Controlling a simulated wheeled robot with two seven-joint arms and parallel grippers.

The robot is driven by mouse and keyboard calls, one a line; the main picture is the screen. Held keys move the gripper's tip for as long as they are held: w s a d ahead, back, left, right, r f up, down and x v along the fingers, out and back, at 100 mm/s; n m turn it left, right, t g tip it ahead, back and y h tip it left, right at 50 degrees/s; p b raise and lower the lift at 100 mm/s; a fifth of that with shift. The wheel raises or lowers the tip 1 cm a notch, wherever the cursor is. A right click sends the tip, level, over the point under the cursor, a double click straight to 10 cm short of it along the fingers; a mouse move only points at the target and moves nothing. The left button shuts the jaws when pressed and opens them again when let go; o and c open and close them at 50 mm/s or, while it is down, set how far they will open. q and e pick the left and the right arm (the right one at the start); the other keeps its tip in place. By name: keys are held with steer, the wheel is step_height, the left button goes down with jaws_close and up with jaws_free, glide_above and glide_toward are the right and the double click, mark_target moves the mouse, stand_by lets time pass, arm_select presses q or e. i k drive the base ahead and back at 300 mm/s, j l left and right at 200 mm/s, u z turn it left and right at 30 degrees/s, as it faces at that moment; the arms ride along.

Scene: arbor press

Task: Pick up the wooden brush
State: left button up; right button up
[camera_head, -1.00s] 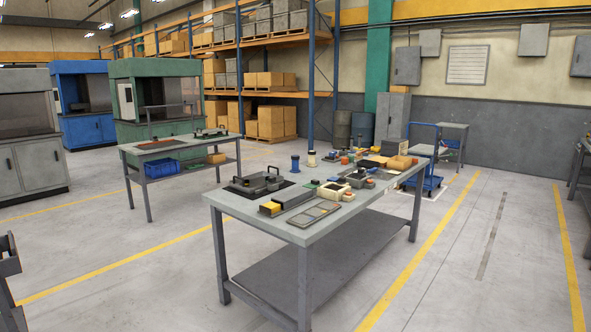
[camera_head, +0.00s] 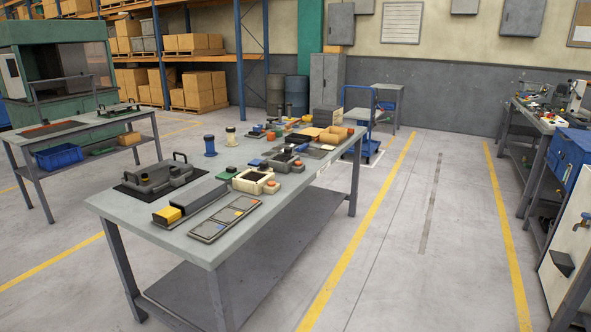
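I cannot make out a wooden brush for certain in the head view. The grey worktable (camera_head: 125,213) in the middle holds many small items. A black fixture with a handle (camera_head: 160,177) sits on its left side. A long dark block with a yellow end (camera_head: 168,215) and a flat grey tray (camera_head: 225,218) lie near the front. A cream box (camera_head: 254,181) sits behind the tray. Open tan boxes (camera_head: 333,135) are at the table's far end. Neither of my grippers is in view.
A second table (camera_head: 80,126) with a blue bin (camera_head: 58,157) stands at the left. A blue cart (camera_head: 367,124) is behind the worktable. A cluttered bench (camera_head: 542,124) and a blue cabinet (camera_head: 572,155) stand at the right. The floor (camera_head: 400,240) between is clear.

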mark_target(287, 129)
steer(key=i+l, duration=0.15)
steer(key=i, duration=0.9)
steer(key=i+l+z, duration=0.1)
steer(key=i, duration=0.9)
steer(key=i+l+u, duration=0.3)
steer(key=i, duration=0.25)
steer(key=i+l+u, duration=0.3)
steer(key=i, duration=0.25)
